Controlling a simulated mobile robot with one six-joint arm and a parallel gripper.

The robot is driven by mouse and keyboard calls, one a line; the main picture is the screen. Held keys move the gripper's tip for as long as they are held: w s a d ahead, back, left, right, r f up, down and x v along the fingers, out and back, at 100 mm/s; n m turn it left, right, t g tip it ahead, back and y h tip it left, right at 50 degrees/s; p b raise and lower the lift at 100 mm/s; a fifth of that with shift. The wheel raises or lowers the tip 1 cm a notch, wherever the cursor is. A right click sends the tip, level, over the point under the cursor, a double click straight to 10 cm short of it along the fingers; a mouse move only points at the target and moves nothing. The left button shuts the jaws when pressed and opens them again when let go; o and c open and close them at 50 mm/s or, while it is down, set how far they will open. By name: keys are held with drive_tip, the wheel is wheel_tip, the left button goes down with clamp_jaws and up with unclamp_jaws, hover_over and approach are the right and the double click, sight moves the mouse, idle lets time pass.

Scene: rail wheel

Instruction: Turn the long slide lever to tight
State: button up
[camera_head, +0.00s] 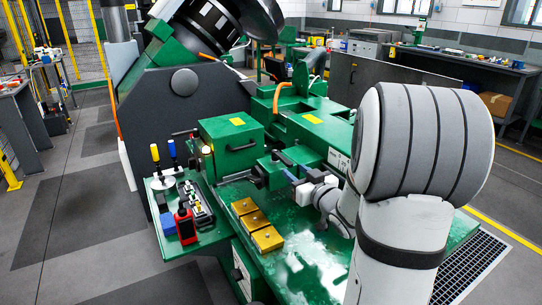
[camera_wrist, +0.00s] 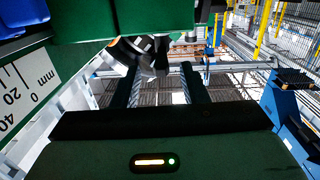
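My gripper (camera_head: 291,177) is at the front of the green machine slide (camera_head: 290,165), left of my wrist in the head view. In the wrist view, the two dark fingers of my gripper (camera_wrist: 162,78) stand apart with a clear gap. A dark grey, angular part (camera_wrist: 150,52) shows at the fingertips. It may be the long slide lever, but I cannot tell for sure, nor whether the fingers touch it. In the head view, small dark handles (camera_head: 282,158) sit on the slide close to my gripper. No tight marking is readable.
A green box with a handle (camera_head: 230,143) stands left of the slide. In the wrist view, a white millimetre scale (camera_wrist: 22,90) and green housing (camera_wrist: 95,20) are close on the left.

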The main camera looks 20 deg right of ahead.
sight(283, 157)
drive_tip(key=w, duration=0.2)
drive_tip(key=w+a, duration=0.1)
drive_tip(key=w, duration=0.2)
drive_tip(key=w+p, duration=0.1)
drive_tip(key=w, duration=0.2)
drive_tip(key=shift+a+r, duration=0.15)
drive_tip(key=shift+a, duration=0.05)
drive_tip(key=shift+c, duration=0.5)
clamp_jaws()
